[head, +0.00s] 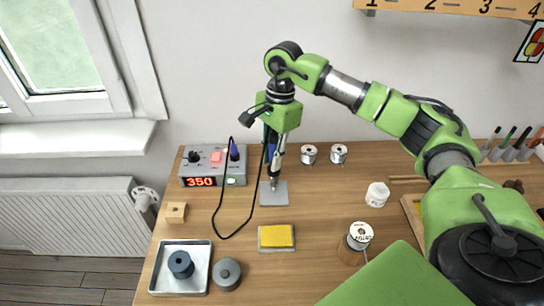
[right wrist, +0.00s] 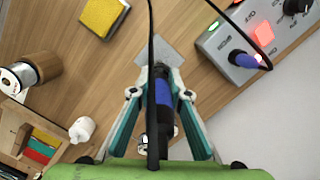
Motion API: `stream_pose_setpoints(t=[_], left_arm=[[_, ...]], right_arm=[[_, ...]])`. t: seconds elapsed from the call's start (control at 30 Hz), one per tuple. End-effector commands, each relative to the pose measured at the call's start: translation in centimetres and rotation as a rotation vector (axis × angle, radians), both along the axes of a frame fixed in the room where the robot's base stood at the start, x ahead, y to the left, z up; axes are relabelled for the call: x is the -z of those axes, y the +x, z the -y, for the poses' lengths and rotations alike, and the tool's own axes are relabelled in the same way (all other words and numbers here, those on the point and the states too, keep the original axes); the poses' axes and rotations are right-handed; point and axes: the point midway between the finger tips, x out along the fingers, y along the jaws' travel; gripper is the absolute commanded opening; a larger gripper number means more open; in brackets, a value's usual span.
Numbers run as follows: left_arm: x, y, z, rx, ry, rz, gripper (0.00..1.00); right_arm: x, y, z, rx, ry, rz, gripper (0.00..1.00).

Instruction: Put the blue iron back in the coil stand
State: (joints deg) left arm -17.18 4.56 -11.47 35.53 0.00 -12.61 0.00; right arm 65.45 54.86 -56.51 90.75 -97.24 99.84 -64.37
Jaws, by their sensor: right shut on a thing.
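My right gripper (head: 275,160) points down above the grey base plate (head: 280,198), which appears to belong to the coil stand. The coil itself is hidden or too small to tell. In the right wrist view, the teal fingers of the gripper (right wrist: 160,72) are shut on the blue iron (right wrist: 163,93). The grey plate (right wrist: 158,48) lies just beyond the fingertips. I cannot tell whether the iron's tip is inside the coil. My left gripper is out of view.
The soldering station (head: 213,166) showing 350 stands left of the plate. A black cable (head: 216,213) loops across the table. A yellow sponge (head: 276,236) lies in front. A white tray (head: 159,269) sits front left.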

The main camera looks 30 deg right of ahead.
Motion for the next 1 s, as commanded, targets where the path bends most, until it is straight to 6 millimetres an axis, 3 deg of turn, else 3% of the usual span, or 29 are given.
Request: stream_pose_setpoints(t=[0.2,0.23,0.3,0.53,0.63,1.0], left_arm=[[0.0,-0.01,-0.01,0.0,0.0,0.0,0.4],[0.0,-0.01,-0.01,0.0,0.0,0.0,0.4],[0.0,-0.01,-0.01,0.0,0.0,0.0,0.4],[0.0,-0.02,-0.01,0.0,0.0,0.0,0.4],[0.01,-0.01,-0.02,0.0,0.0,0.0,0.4],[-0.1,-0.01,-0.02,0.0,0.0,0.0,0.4]], right_arm=[[0.07,-0.01,0.0,0.0,0.0,-0.001,0.0],[0.07,-0.01,0.0,0.0,0.0,-0.001,0.22],[0.07,-0.02,0.0,0.0,0.0,-0.001,0.36],[0.06,-0.01,-0.01,0.0,0.0,-0.001,0.36],[0.08,-0.02,-0.01,0.0,0.0,-0.001,0.53],[-0.08,0.0,-0.01,0.0,0.0,0.0,0.53]])
